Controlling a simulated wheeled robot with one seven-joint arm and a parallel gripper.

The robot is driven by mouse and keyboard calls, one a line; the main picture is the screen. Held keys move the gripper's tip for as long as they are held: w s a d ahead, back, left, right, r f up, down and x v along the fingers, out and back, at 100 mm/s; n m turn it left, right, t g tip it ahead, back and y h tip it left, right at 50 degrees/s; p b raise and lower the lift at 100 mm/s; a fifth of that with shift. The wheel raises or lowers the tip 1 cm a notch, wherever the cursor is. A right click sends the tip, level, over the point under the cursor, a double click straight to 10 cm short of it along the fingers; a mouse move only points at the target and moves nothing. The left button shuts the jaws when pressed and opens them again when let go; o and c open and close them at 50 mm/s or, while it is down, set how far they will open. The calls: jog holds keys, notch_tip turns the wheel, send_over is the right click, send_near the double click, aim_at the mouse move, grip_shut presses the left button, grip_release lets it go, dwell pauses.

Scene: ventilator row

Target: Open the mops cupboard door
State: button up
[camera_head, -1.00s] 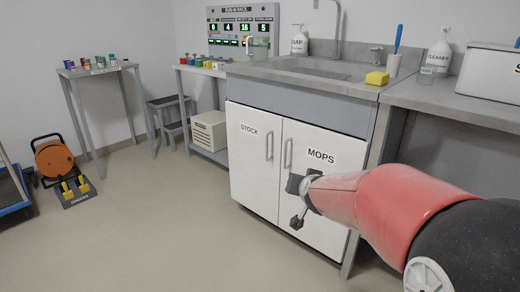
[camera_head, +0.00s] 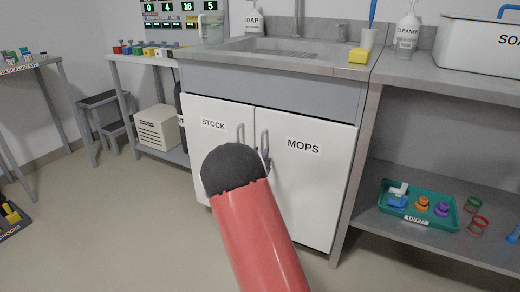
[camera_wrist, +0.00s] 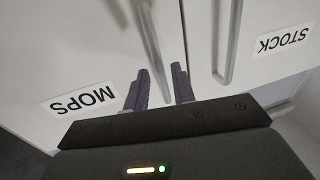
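The white MOPS door (camera_head: 312,185) is closed, on the right of the sink cupboard, and also shows in the wrist view (camera_wrist: 60,45). Its grey bar handle (camera_head: 265,139) is near the door's left edge. In the wrist view, which is upside down, this handle (camera_wrist: 149,50) runs down between the two purple fingers of my gripper (camera_wrist: 160,72). The fingers are apart, with gaps beside the bar; I cannot tell how deep the bar sits between them. In the head view my arm hides most of the gripper.
The closed STOCK door (camera_head: 208,150) is to the left, its handle (camera_wrist: 228,45) close to my fingers. A sink counter (camera_head: 310,62) is above. A teal tray (camera_head: 450,226) sits on the lower shelf at right.

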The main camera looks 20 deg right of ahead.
jog(key=shift+x, duration=1.5)
grip_shut()
